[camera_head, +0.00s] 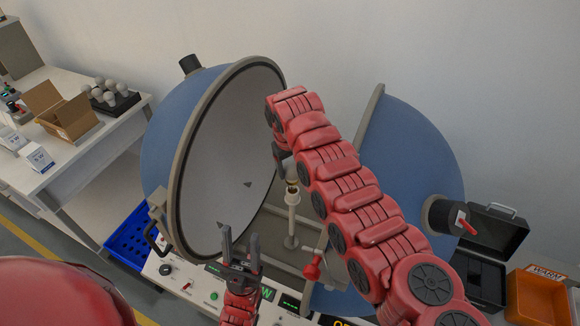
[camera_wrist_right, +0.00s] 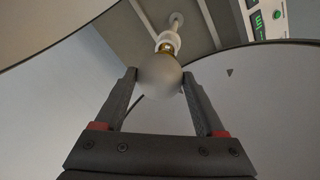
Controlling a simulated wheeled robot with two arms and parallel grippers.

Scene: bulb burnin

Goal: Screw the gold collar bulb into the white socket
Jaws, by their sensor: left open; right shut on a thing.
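The frosted round bulb (camera_wrist_right: 158,74) is between the fingers of my right gripper (camera_wrist_right: 159,82), which is shut on it. Its gold collar (camera_wrist_right: 166,48) points at the white socket (camera_wrist_right: 171,38) and lies against or partly in its mouth; how deep I cannot tell. In the head view, the white socket (camera_head: 292,198) tops a pale post inside the open sphere, with gold just above it. My right gripper (camera_head: 284,160) is above it, partly hidden by my arm. My left gripper (camera_head: 241,247) is open and empty, in front of the sphere near the control panel.
The blue sphere's left half (camera_head: 163,135) and right half (camera_head: 412,150) stand open around the post. A red-handled lever (camera_head: 312,268) is near its base. Several bulbs (camera_head: 110,92) stand in a rack on the left table, beside a cardboard box (camera_head: 65,112). An orange bin (camera_head: 537,298) is at right.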

